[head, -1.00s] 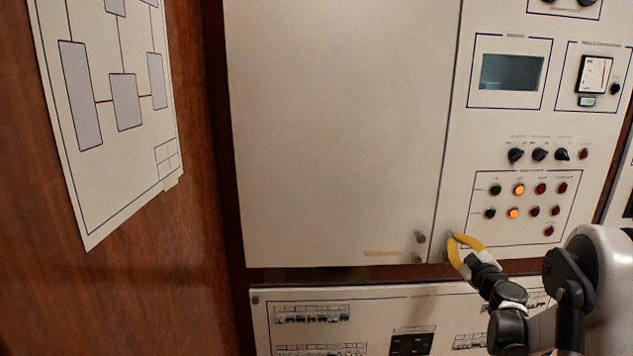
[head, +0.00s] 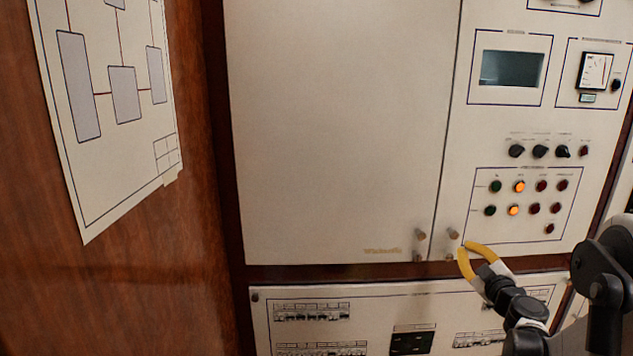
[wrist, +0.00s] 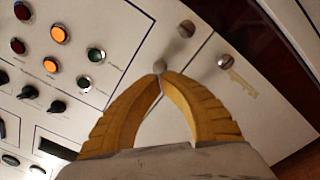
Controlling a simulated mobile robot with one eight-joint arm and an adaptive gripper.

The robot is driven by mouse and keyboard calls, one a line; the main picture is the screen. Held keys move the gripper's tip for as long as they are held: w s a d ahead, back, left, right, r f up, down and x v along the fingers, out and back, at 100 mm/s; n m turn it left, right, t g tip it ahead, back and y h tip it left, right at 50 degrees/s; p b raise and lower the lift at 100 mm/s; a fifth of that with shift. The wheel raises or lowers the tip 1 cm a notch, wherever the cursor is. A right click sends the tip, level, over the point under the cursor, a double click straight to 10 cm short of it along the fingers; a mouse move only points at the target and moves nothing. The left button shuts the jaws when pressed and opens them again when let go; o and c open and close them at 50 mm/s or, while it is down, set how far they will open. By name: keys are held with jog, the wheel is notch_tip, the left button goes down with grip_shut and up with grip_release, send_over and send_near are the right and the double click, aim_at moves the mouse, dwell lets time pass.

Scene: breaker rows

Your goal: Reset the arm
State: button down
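My gripper (head: 465,247) has two yellow, bowed fingers. It is in front of the lower left corner of the right cabinet panel (head: 457,180), beside two small knobs. In the wrist view the fingertips (wrist: 163,75) meet or nearly meet, with an open gap between the fingers lower down. I see nothing held. My arm comes in from the lower right.
Lights and dark rotary switches (head: 540,151) sit above my gripper. A lower breaker panel (head: 375,310) lies below. A diagram sheet (head: 110,150) hangs on the wood wall at left.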

jog(key=s+a+r+m+g+y, duration=0.1)
jog(key=s+a+r+g+y, duration=0.15)
jog(key=s+a, duration=0.6)
jog(key=s+a+r+m+g+y, duration=0.1)
jog(key=s+a+r+g, duration=0.4)
jog(key=a, duration=0.7)
jog(key=s+f+m+g+h, duration=0.1)
jog(key=s+f+m+h, duration=0.1)
jog(key=s, duration=1)
jog(key=s+a+f+m+g+h, duration=0.1)
jog(key=s+f+m, duration=0.4)
jog(key=s, duration=0.7)
jog(key=shift+s+f+g+h, duration=0.4)
jog(key=shift+f+g+h, duration=0.15)
jog(key=shift+f+g, duration=0.15)
